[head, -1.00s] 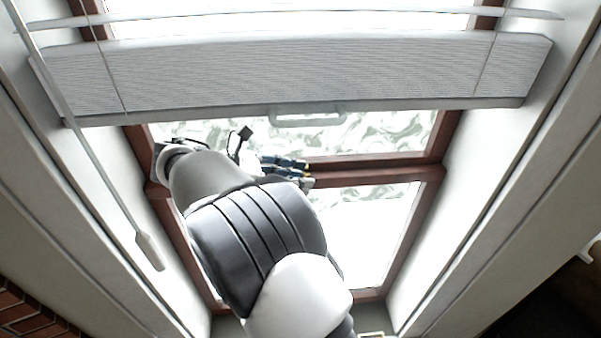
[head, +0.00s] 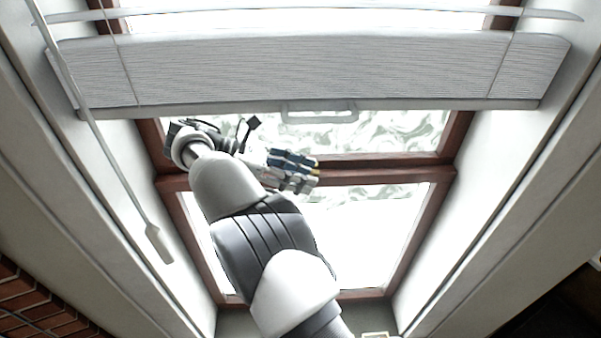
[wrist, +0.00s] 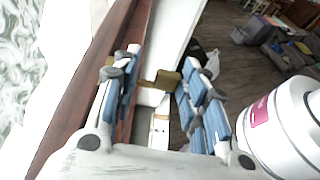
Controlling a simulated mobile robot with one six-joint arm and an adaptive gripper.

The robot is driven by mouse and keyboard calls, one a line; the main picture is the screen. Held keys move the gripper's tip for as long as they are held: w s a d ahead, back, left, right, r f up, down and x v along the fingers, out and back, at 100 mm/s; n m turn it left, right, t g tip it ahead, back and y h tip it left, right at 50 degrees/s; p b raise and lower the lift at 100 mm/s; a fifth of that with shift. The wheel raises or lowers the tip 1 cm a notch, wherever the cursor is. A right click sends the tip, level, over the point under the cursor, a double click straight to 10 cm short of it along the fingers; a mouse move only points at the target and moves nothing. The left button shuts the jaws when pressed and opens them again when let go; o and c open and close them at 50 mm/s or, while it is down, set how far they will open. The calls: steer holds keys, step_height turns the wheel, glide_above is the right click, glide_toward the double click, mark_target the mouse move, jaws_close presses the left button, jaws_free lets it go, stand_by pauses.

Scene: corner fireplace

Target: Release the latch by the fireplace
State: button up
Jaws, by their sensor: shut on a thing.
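A small brass-coloured piece (wrist: 167,80), which looks like the window latch, lies between the fingertips of my gripper (wrist: 160,72) in the wrist view. It is beside the red-brown wooden window frame (wrist: 84,84). In the head view my gripper (head: 294,172) is in front of the frame's middle rail (head: 390,174), pointing right, with a small yellow spot at its fingertips. Whether the latch has turned cannot be told.
A pale blind (head: 340,72) with a handle (head: 320,114) hangs just above my gripper. A wand (head: 110,165) hangs at the left. White side walls flank the window recess, and brick (head: 35,305) shows at lower left. The wrist view shows wood floor (wrist: 228,40) and grey furniture (wrist: 255,30).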

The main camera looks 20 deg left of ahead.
steer(key=o, duration=1.1)
steer(key=shift+c, duration=0.2)
steer(key=shift+d+n+t, duration=0.15)
steer(key=shift+n+t, duration=0.15)
